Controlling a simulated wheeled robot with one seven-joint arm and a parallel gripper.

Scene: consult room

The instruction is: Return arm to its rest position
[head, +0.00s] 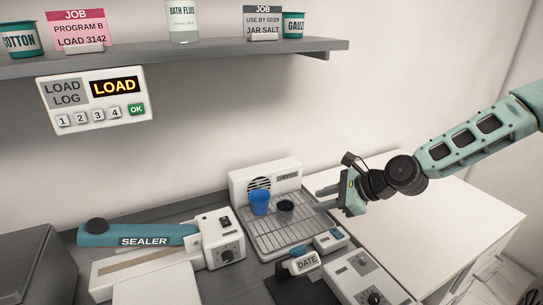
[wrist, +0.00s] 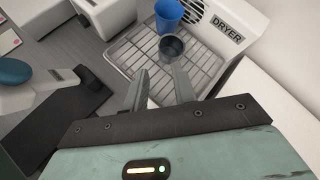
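My gripper (head: 326,198) is at the end of my teal arm, which reaches in from the right. It is above the right edge of the dryer's wire rack (head: 270,240). In the wrist view its two fingers (wrist: 158,92) are apart with nothing between them. On the rack stand a blue cup (head: 260,202) and a dark grey cup (head: 286,210), close together and upright. In the wrist view the dark cup (wrist: 172,47) is just beyond the fingertips, and the blue cup (wrist: 168,15) is behind it. I cannot see any marked rest position.
The white dryer (head: 264,178) stands at the wall. A sealer (head: 145,238) is to its left, and a date stamper (head: 305,262) is in front. A white cabinet top (head: 440,220) to the right is clear. A shelf (head: 180,57) with jars and cards hangs above, over a load log panel (head: 97,98).

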